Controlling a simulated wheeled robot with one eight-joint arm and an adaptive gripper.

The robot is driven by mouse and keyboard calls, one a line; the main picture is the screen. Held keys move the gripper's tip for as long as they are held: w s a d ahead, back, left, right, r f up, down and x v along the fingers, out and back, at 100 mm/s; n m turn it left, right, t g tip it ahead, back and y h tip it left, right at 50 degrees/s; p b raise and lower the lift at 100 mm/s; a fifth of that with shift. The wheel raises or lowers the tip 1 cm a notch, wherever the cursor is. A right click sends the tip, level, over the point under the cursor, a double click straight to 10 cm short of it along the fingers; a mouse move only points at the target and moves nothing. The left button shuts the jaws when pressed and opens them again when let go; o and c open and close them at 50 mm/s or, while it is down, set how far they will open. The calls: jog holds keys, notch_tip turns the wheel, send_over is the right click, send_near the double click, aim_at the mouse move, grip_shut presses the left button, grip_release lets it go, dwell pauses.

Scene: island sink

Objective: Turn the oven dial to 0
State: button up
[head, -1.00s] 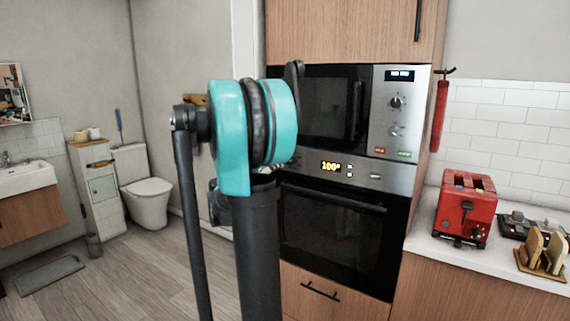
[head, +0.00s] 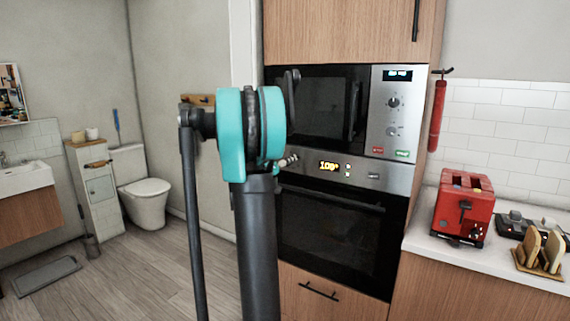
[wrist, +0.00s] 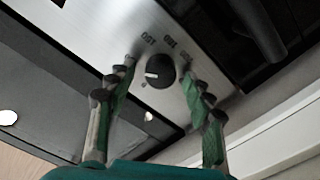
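In the wrist view the oven dial (wrist: 159,71) is a round black knob with a white mark pointing left. It sits on a brushed metal panel with printed numbers around it. My gripper (wrist: 157,75) is open, with one finger on each side of the dial and a gap showing on both sides. In the head view the oven (head: 335,235) is the lower built-in unit. Its lit orange display (head: 329,166) reads about 100, the last digit unclear. My arm hides the dial there, and only a bit of my gripper shows beside the oven panel.
A microwave (head: 318,108) with two knobs of its own sits directly above the oven. The oven's handle (head: 330,198) runs below the panel. A red toaster (head: 462,208) stands on the counter at right.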

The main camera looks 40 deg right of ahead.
jog(key=c, duration=1.1)
jog(key=shift+n, duration=0.4)
jog(key=n, duration=0.5)
jog(key=shift+f+n, duration=0.1)
jog(key=shift+n, duration=0.2)
jog(key=n, duration=0.5)
jog(key=shift+w+n, duration=0.1)
jog(key=shift+n, duration=0.2)
jog(key=shift+a+f, duration=0.1)
jog(key=o, duration=1.2)
jog(key=shift+c, duration=0.2)
